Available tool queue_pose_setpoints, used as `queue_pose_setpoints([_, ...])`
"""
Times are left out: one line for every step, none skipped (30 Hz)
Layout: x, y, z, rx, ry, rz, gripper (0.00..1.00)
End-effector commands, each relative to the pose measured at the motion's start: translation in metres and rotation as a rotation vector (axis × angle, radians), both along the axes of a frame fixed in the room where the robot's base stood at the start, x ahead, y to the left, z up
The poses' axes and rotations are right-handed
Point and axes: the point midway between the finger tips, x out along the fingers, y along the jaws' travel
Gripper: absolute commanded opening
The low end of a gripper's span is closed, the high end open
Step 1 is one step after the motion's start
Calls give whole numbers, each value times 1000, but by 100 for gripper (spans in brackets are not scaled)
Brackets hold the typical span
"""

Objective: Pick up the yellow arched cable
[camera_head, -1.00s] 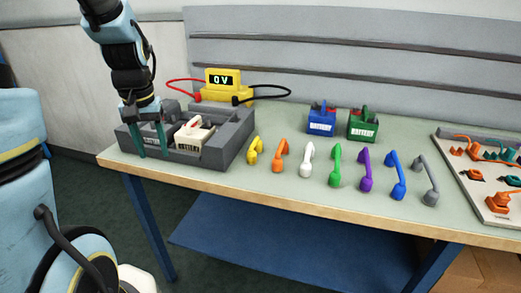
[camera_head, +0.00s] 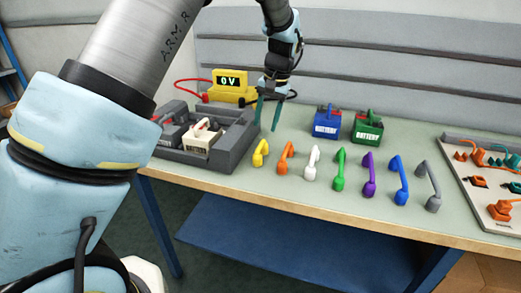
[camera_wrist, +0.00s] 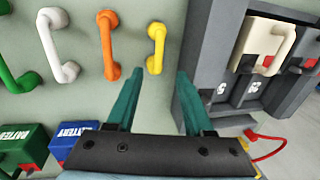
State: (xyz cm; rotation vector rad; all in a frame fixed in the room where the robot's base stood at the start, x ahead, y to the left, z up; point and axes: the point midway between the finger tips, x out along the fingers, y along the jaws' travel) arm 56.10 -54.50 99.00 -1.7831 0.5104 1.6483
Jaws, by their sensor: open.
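The yellow arched cable (camera_head: 260,153) lies on the table at the left end of a row of coloured arched cables, just right of the grey battery holder. It also shows in the wrist view (camera_wrist: 156,47), beyond the fingertips and roughly between their lines. My gripper (camera_head: 267,128) has two teal fingers pointing down above the table, behind the yellow cable in the head view. In the wrist view the gripper (camera_wrist: 157,73) is open and empty, with the fingers apart from the cable.
An orange cable (camera_head: 285,158) lies close beside the yellow one. The grey battery holder (camera_head: 232,140) with a white battery (camera_head: 202,138) stands on the other side. Blue (camera_head: 327,122) and green (camera_head: 367,128) batteries stand behind the row. A yellow voltmeter (camera_head: 230,86) is at the back.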

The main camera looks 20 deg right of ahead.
Motion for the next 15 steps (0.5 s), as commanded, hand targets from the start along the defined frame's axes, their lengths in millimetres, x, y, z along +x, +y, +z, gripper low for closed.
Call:
queue_pose_setpoints([1,3,-8,4,3,3,52])
queue_pose_setpoints([1,4,-13,4,3,3,52])
queue_pose_setpoints([2,5,-18,4,3,3,52])
queue_pose_setpoints([3,5,-22,2,3,3,52])
queue_pose_setpoints([4,5,-26,2,3,3,52])
queue_pose_setpoints([4,6,-30,2,2,3,52])
queue_pose_setpoints([5,6,-33,1,1,2,52])
queue_pose_setpoints([5,7,-35,1,1,2,52])
queue_pose_setpoints([5,7,-37,1,1,2,52])
queue_pose_setpoints([5,7,-38,1,1,1,52])
queue_pose_setpoints([5,7,-40,1,1,1,52])
queue_pose_setpoints([6,8,-43,2,2,2,52])
queue_pose_setpoints([6,8,-46,3,3,2,52])
queue_pose_setpoints([6,8,-50,3,3,2,52])
queue_pose_setpoints([6,9,-56,4,4,2,52])
